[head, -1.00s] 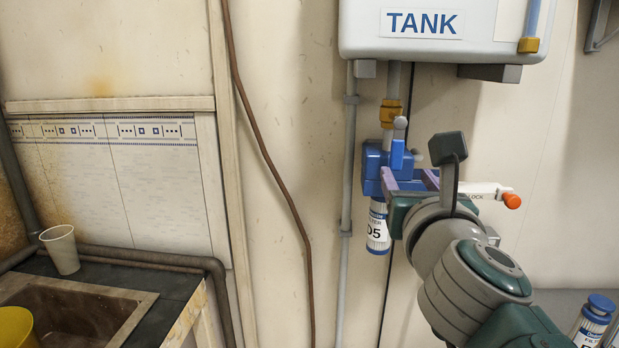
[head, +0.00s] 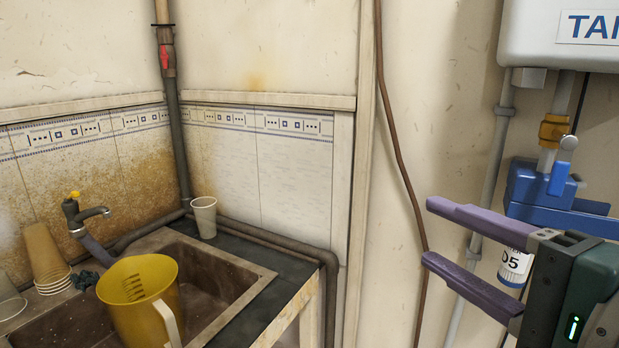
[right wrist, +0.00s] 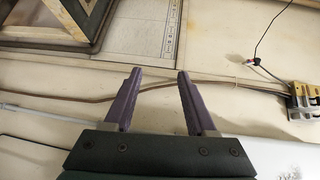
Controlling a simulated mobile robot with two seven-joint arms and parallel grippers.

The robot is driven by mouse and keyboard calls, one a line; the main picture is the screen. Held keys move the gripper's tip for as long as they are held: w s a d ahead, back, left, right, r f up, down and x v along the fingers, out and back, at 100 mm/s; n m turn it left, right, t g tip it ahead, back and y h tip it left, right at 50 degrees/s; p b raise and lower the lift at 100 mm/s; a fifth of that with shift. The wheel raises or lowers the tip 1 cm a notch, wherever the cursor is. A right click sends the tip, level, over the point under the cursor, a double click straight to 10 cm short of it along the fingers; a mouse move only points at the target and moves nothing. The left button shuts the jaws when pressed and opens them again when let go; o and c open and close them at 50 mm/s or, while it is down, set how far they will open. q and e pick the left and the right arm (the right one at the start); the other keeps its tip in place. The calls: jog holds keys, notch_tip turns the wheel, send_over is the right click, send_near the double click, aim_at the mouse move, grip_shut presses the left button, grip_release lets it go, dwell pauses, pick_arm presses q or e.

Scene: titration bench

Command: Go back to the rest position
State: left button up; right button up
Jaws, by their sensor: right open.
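My right gripper (head: 435,235) is at the right of the head view, its two purple fingers spread apart and pointing left. Nothing is between them. It is in front of the wall, and its lower part partly covers the filter cartridge (head: 515,266) under the blue filter head (head: 540,190). In the right wrist view the purple fingers (right wrist: 156,78) also stand apart and empty, with wall and a thin brown pipe behind them. My left gripper is not in view.
A white tank (head: 560,40) hangs at the upper right. At the left, a sink (head: 255,283) has a yellow jug (head: 140,290), a tap (head: 85,215) and stacked cups (head: 45,255). A white cup (head: 204,217) stands on the dark counter. The wall between sink and tank carries a brown pipe (head: 400,170).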

jog(key=s+f+n+g+h, duration=0.2)
jog(key=s+f+n+g, duration=0.7)
jog(key=s+f+n, duration=0.5)
jog(key=s+d+r+n+g+h, duration=0.1)
jog(key=s+d+n+g+h, duration=0.15)
jog(key=s+d+h, duration=0.4)
notch_tip(320, 180, up, 31)
jog(key=a+y+p, duration=0.1)
jog(key=y+p, duration=0.2)
jog(key=p, duration=2.8)
jog(key=shift+s+a+f, duration=0.15)
jog(key=shift+s+a, duration=0.1)
jog(key=shift+s, duration=0.15)
jog(key=shift+m+g, duration=0.25)
